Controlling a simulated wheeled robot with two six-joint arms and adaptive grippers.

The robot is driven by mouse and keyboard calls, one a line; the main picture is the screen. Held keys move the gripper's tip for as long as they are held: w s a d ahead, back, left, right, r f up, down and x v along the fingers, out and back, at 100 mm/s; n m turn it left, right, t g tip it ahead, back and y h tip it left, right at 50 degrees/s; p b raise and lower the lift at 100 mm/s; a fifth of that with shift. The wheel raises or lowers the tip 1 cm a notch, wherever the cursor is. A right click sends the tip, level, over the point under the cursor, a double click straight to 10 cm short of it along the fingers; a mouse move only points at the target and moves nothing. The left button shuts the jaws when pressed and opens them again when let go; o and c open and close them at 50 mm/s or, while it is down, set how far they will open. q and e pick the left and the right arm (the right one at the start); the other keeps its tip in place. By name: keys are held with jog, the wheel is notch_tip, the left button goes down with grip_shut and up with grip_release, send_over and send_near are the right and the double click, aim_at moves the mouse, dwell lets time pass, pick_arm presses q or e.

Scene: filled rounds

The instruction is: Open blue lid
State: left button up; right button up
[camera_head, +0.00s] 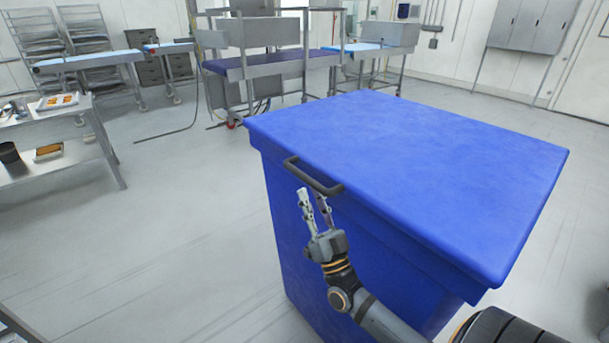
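A large blue bin stands in front of me, its blue lid (420,160) lying flat and shut on the blue body (300,240). A dark bar handle (313,177) sits on the lid's near left edge. My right gripper (314,196) is just below and in front of the handle, fingers pointing up and spread apart. It looks empty; whether a fingertip touches the handle, I cannot tell. My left gripper is not in view.
A metal shelf table (50,125) with trays and a dark pot stands at the left. Conveyor tables (270,65) and racks line the back. The grey floor (170,220) left of the bin is clear.

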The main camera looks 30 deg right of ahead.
aim_at(306, 182)
jog(key=x, duration=0.5)
jog(key=shift+w+p, duration=0.1)
jog(key=shift+p, duration=0.25)
grip_shut()
